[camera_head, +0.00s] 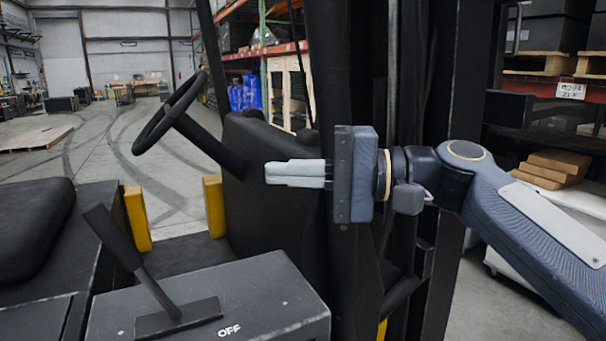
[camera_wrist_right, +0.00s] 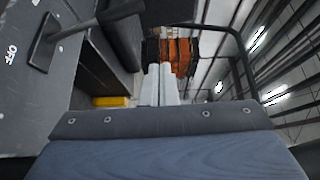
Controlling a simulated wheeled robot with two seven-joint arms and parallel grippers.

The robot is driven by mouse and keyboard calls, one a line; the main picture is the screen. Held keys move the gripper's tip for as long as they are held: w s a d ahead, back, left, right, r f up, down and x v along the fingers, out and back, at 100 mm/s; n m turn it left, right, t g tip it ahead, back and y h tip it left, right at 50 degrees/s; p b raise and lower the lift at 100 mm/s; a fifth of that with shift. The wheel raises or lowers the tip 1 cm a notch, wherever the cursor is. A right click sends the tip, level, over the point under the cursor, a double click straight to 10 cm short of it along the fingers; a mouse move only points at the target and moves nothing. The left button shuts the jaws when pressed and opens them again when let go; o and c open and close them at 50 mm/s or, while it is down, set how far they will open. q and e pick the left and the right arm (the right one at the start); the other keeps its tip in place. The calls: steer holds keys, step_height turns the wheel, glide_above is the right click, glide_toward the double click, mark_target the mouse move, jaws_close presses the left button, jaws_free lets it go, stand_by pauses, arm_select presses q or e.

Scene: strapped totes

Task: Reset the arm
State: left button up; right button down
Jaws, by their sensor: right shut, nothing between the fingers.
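My right arm (camera_head: 540,220) comes in from the right in the head view. My right gripper (camera_head: 268,172) points left, with its pale fingers shut together and empty, in front of the forklift's dark dashboard panel (camera_head: 262,215). In the right wrist view the shut fingers (camera_wrist_right: 160,72) point away from the camera with nothing between them. My left gripper is not in view.
A forklift cab surrounds the gripper: steering wheel (camera_head: 152,130) at left, black seat (camera_head: 35,225), and a lever (camera_head: 112,238) on a box (camera_head: 270,300) marked OFF. Dark mast posts (camera_head: 445,110) stand behind the wrist. Cardboard boxes (camera_head: 555,163) lie at right; open floor stretches back left.

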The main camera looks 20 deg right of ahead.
steer(key=shift+s+d+r, duration=0.25)
steer(key=shift+s+d, duration=0.2)
steer(key=shift+d, duration=0.25)
steer(key=s+f+n+g+h, duration=0.1)
steer(key=s+f+h, duration=0.3)
steer(key=f, duration=0.8)
steer(key=s+d+f+n+g+h, duration=0.1)
steer(key=s+f, duration=0.4)
steer(key=f, duration=0.8)
steer(key=s+d+f+n+g+h, duration=0.1)
steer(key=s+f+h, duration=0.3)
steer(key=f, duration=0.9)
steer(key=n+h, duration=0.1)
steer(key=h, duration=0.1)
steer(key=shift+s+d+h, duration=0.2)
steer(key=shift+s+h, duration=0.1)
steer(key=shift+s, duration=0.05)
